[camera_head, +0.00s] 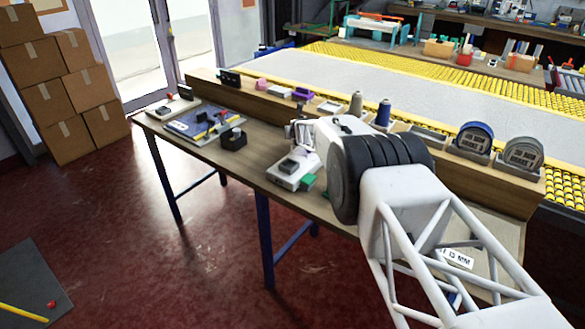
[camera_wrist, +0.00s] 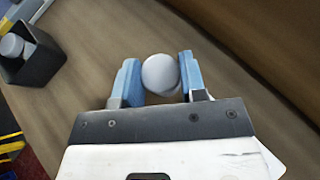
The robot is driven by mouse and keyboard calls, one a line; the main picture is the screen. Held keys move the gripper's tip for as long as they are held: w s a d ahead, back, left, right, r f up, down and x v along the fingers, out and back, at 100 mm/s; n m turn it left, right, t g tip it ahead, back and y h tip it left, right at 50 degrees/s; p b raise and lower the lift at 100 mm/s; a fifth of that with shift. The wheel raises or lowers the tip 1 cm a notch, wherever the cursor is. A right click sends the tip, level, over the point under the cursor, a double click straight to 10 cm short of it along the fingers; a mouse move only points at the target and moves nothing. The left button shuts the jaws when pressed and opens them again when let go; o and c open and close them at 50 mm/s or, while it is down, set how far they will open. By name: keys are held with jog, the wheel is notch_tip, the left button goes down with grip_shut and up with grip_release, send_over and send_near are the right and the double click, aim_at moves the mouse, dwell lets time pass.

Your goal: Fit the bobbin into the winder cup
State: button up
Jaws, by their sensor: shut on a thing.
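My gripper (camera_wrist: 160,80) is shut on a pale grey, round-ended bobbin (camera_wrist: 160,74), held between its two blue finger pads. In the head view my gripper (camera_head: 298,132) is above the bench, and the bobbin is too small to make out. A black, square-sided holder (camera_wrist: 32,62) with a grey round part inside is at the upper left of the wrist view, apart from the bobbin. It appears to be the black block (camera_head: 233,139) on the bench, left of my gripper. I cannot tell for certain whether it is the winder cup.
A white device with a green part (camera_head: 307,182) sits on the bench below my gripper. A wooden ledge (camera_head: 262,98) along the back carries spools (camera_head: 384,112) and tape measures (camera_head: 474,139). Bare wood lies between.

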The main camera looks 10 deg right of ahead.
jog(key=shift+s+a+r+n+y, duration=0.15)
jog(key=shift+s+r+n+y, duration=0.2)
jog(key=shift+s+y, duration=0.25)
jog(key=s+r+n+y, duration=0.1)
jog(key=s, duration=0.2)
jog(key=s+a+n+y, duration=0.1)
jog(key=s, duration=0.2)
jog(key=s+r+n+g+y, duration=0.1)
jog(key=s, duration=0.2)
jog(key=shift+s+a+r, duration=0.15)
jog(key=shift+s+r, duration=0.15)
jog(key=shift+r, duration=0.05)
jog(key=s+r+n+g+y, duration=0.1)
jog(key=s+n+g+y, duration=0.1)
jog(key=s, duration=1)
jog(key=s+a+r+n+g+y, duration=0.1)
jog(key=s+n+g+y, duration=0.1)
jog(key=s, duration=1)
jog(key=n+y, duration=0.1)
jog(key=n, duration=0.1)
jog(key=shift+s+a+r+n+g, duration=0.25)
jog(key=shift+s+r+n+g, duration=0.1)
jog(key=shift+g, duration=0.05)
jog(key=shift+w, duration=0.15)
